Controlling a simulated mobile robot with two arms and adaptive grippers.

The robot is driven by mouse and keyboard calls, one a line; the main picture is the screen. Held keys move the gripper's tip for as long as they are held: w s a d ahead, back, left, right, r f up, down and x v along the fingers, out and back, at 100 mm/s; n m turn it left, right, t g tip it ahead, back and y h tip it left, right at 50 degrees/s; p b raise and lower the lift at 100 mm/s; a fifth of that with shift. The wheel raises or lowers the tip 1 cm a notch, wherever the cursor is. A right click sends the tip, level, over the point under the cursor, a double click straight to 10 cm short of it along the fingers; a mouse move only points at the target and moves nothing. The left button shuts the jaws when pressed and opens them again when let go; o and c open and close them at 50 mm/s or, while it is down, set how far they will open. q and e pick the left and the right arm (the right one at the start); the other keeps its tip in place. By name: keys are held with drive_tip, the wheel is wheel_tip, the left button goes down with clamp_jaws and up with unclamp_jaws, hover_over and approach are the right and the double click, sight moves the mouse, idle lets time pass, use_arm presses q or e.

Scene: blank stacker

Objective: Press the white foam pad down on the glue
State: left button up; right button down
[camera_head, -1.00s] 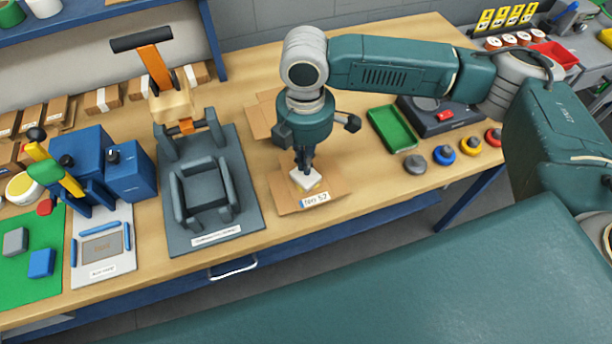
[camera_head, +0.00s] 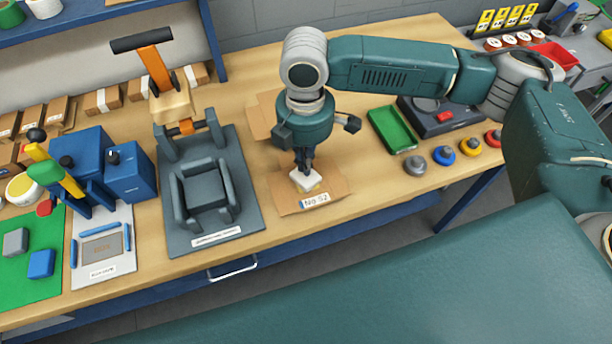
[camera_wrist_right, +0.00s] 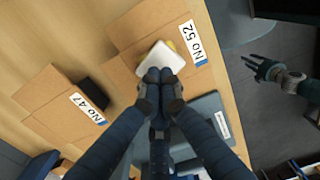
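The white foam pad (camera_head: 304,182) lies on the flat cardboard blank marked No 52 (camera_head: 335,187). My right gripper (camera_head: 303,168) points straight down over the pad, fingertips at its surface.
A blank marked No 47 (camera_wrist_right: 78,115) lies behind. A grey fixture (camera_head: 205,190) with an orange lever stands to the left. A green tray (camera_head: 393,129) and several coloured knobs (camera_head: 443,155) are to the right. The bench's front edge is close.

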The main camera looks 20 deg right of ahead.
drive_tip(key=shift+f+b, duration=0.35)
drive_tip(key=shift+f, duration=0.65)
idle(0.5)
drive_tip(key=shift+s+f+p, duration=0.1)
drive_tip(key=shift+f+p, duration=0.05)
drive_tip(key=shift+p, duration=0.45)
idle(3.1)
wheel_tip(320, 180, up, 8)
drive_tip(key=p, duration=0.9)
idle(0.5)
idle(0.4)
